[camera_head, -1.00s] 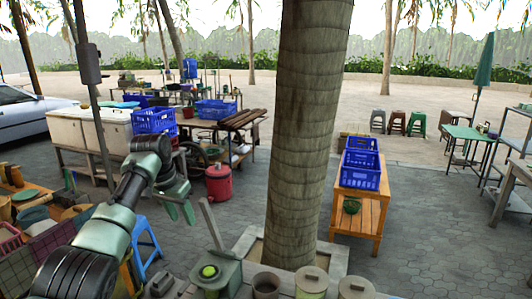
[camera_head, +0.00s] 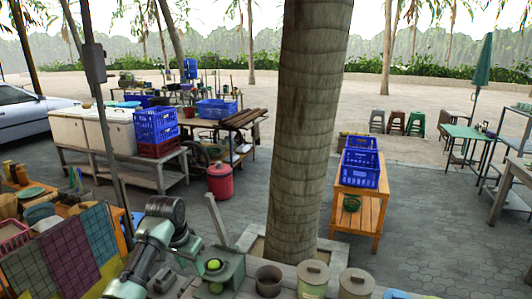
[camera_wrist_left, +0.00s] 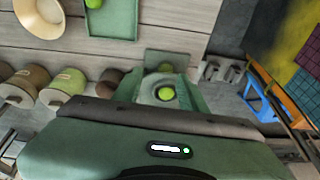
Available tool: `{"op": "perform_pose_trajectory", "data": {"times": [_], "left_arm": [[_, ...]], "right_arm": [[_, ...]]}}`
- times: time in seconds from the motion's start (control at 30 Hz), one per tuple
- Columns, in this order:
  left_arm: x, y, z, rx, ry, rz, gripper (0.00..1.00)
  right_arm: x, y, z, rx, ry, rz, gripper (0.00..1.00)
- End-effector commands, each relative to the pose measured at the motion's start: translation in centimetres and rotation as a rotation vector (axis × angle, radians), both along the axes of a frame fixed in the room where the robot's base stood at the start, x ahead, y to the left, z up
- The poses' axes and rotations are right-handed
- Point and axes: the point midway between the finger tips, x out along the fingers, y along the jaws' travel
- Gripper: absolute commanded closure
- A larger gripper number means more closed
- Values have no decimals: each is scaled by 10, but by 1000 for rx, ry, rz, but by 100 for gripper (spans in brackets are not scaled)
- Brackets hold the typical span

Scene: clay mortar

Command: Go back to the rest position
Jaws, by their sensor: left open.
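My left arm comes in from the bottom left of the head view, bent low over the near counter. My left gripper (camera_head: 190,247) is in the head view, just left of a green press-like device (camera_head: 232,266) with a raised lever and a round lime-green piece in it. In the left wrist view, the gripper (camera_wrist_left: 160,88) is open, and the device shows beyond and between its fingers. I see nothing held. My right gripper is not in view.
A brown pot (camera_head: 268,282) and lidded jars (camera_head: 313,279) stand on the counter right of the device. A thick tree trunk (camera_head: 312,130) rises behind them. A wooden table (camera_head: 358,205) with blue crates (camera_head: 361,168) stands beyond.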

Motion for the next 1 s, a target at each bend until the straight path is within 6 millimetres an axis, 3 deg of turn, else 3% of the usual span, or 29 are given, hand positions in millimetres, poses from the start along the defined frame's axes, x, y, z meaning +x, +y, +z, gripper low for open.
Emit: {"op": "perform_pose_trajectory", "data": {"times": [0.03,0.2,0.3,0.43,0.6,0.7,1.0], "left_arm": [[-14,-4,-23,0,7,-3,58],[-78,-17,-94,3,9,1,58],[-127,-22,-127,-1,5,14,58],[-196,-25,-156,-7,0,41,58],[-285,-24,-168,-14,-8,88,58],[-321,-21,-165,-15,-13,114,58],[-391,-14,-146,-13,-22,169,58]], "right_arm": [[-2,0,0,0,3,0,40],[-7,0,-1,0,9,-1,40],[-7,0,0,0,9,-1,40],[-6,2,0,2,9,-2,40],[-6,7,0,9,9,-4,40],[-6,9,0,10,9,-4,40],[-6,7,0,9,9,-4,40]]}}
